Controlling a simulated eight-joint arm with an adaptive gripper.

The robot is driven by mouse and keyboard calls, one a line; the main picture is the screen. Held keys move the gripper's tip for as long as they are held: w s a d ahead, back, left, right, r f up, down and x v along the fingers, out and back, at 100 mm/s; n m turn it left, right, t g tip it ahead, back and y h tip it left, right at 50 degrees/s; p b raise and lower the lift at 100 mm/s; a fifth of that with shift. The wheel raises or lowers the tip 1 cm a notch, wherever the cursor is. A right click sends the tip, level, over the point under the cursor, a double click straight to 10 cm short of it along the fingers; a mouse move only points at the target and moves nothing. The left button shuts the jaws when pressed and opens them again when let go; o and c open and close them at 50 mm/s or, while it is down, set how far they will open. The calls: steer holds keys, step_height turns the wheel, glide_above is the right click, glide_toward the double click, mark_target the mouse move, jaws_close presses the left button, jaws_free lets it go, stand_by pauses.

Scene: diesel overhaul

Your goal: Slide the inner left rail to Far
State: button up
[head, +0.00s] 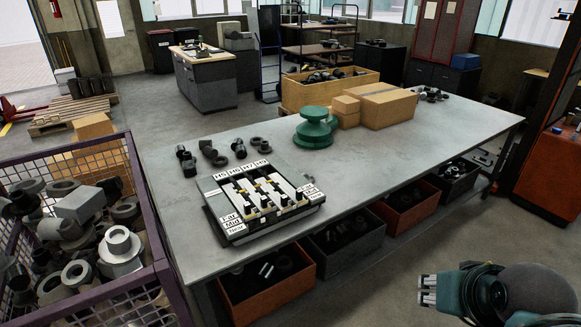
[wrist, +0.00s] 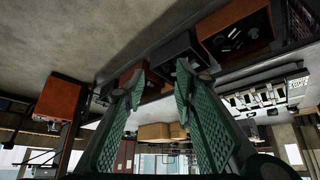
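The rail unit (head: 232,232) sits on the grey workbench, left of its middle. It has several pale parallel rails with dark knobs, a row of H labels along its back edge, and Far, Mid and Near labels at its left side. The inner left rail (head: 247,192) is the second from the left; its dark knob appears toward the near end, but the exact stop is too small to tell. The unit also shows upside down at the right of the wrist view (wrist: 262,98). My gripper (head: 428,290) is away from it, off the bench's front side. Its green-padded fingers (wrist: 160,76) are apart and empty.
The workbench (head: 420,135) also holds a green round part (head: 315,128), cardboard boxes (head: 385,105), a wooden crate (head: 330,92) and dark fittings behind the unit. Bins (head: 265,290) stand under it. A mesh cage (head: 150,245) of metal parts is at left.

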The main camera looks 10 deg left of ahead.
steer(key=w+a+r+n+g+p, duration=0.1)
steer(key=w+a+r, duration=0.2)
steer(key=w+a, duration=0.3)
steer(key=w+a+r+n+g+y+p, duration=0.1)
steer(key=w+a+r+p, duration=0.2)
steer(key=w, duration=0.5)
steer(key=w+a+r+n+g, duration=0.1)
steer(key=w+a+r+n, duration=0.15)
steer(key=w+a, duration=0.4)
steer(key=n+g+h+p, duration=0.1)
steer(key=n+g+p, duration=0.3)
steer(key=p, duration=0.2)
glide_above(263, 197)
steer(key=d, duration=0.1)
step_height(263, 197, down, 15)
steer(key=shift+a+f, duration=0.4)
steer(key=shift+f, duration=0.15)
steer(key=shift+f, duration=3.75)
